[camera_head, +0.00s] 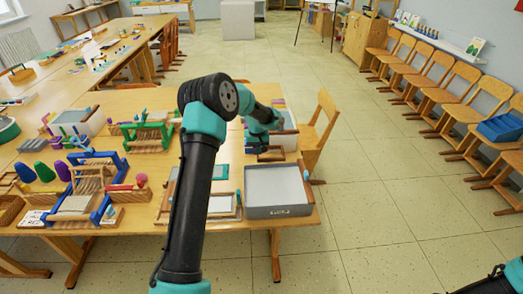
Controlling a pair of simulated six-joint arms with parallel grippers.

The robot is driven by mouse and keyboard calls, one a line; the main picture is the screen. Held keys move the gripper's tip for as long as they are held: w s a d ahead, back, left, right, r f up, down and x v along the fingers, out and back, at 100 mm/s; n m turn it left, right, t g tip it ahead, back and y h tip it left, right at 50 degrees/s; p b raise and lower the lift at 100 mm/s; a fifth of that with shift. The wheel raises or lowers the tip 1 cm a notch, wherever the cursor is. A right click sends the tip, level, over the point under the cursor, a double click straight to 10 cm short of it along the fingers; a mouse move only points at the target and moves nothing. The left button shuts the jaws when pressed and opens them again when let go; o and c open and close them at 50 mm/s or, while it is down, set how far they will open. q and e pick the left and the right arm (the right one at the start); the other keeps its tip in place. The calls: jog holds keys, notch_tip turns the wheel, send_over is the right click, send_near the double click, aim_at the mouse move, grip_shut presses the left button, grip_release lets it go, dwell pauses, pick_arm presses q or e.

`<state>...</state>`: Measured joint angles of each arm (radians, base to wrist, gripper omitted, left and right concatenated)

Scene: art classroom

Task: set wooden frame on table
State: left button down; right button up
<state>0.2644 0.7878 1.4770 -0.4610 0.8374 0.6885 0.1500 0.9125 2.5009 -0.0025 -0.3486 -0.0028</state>
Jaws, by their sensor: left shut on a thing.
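My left arm comes up from the bottom and bends over the table's right part. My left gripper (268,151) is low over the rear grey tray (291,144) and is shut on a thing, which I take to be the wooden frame. The fingers and arm hide most of it, so its shape and any contact with the tray cannot be told. A reddish-brown wooden strip (284,133) shows beside the gripper. The wooden table (135,215) carries many craft items. My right gripper (497,274) is at the bottom right corner, away from the table; its jaws are unclear.
A blue loom (107,209), a green loom (131,141) and coloured pegs crowd the left. A wooden chair (319,130) stands right of the table. Several chairs line the right wall.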

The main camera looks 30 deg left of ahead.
pick_arm(q)
jog(key=shift+f, duration=0.1)
jog(key=shift+f, duration=2.2)
jog(key=shift+f, duration=1.65)
dwell(2.0)
jog(key=c, duration=1.1)
grip_release()
notch_tip(320, 180, up, 17)
jog(key=shift+r, duration=0.2)
